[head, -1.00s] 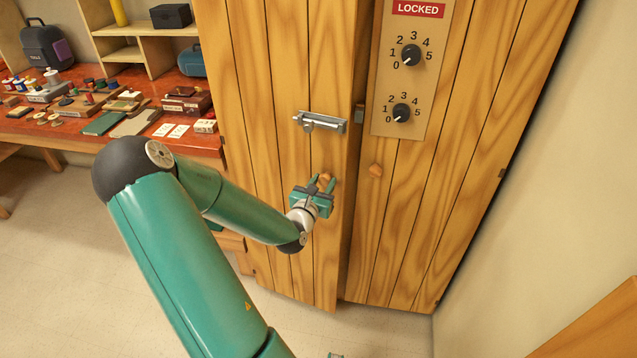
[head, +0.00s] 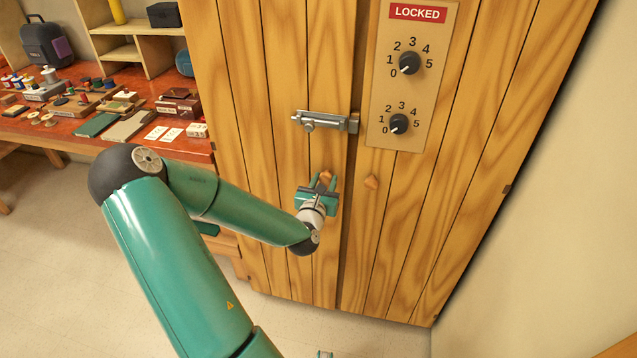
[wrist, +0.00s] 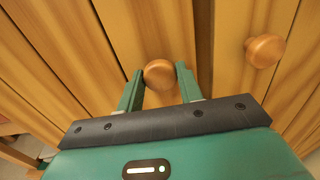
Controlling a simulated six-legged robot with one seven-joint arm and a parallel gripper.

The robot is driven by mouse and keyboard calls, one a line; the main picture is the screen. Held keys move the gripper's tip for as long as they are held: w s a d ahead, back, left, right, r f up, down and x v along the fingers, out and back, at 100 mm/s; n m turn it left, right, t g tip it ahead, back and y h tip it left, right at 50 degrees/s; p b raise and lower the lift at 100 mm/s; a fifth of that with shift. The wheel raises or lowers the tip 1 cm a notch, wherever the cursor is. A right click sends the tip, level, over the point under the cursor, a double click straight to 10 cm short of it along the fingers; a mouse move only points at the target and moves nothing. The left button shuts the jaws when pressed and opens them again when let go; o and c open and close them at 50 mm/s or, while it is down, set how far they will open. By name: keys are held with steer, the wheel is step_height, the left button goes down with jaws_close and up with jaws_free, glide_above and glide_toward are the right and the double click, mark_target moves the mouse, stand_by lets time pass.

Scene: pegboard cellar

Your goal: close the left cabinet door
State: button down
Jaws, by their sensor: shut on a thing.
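The left cabinet door (head: 285,160) is a tall wooden panel with vertical grooves. In the head view it looks nearly flush with the right door (head: 420,215), with a narrow dark gap between them. My gripper (head: 325,179) is at the left door's round wooden knob (head: 326,175), with its fingers on either side of it. In the wrist view the knob (wrist: 159,74) sits between the two green fingers (wrist: 158,88). The gripper is shut on this knob. The right door's knob (wrist: 265,51) stands free to the right.
A metal slide bolt (head: 322,122) is on the left door above my gripper. A panel (head: 385,55) with two dials and a red "LOCKED" sign (head: 418,13) is on the right door. A cluttered red workbench (head: 85,130) stands at left, a wall (head: 560,190) at right.

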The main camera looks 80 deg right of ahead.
steer(key=shift+w+d+n+t, duration=0.15)
steer(key=shift+d+n+t, duration=0.15)
steer(key=shift+d+t, duration=0.15)
steer(key=shift+d, duration=0.25)
steer(key=c, duration=1.4)
jaws_free()
steer(key=o, duration=0.4)
steer(key=shift+d+f, duration=0.15)
steer(key=shift+o, duration=0.3)
steer(key=shift+s+a, duration=0.2)
steer(key=a, duration=0.7)
steer(key=shift+w+a, duration=0.2)
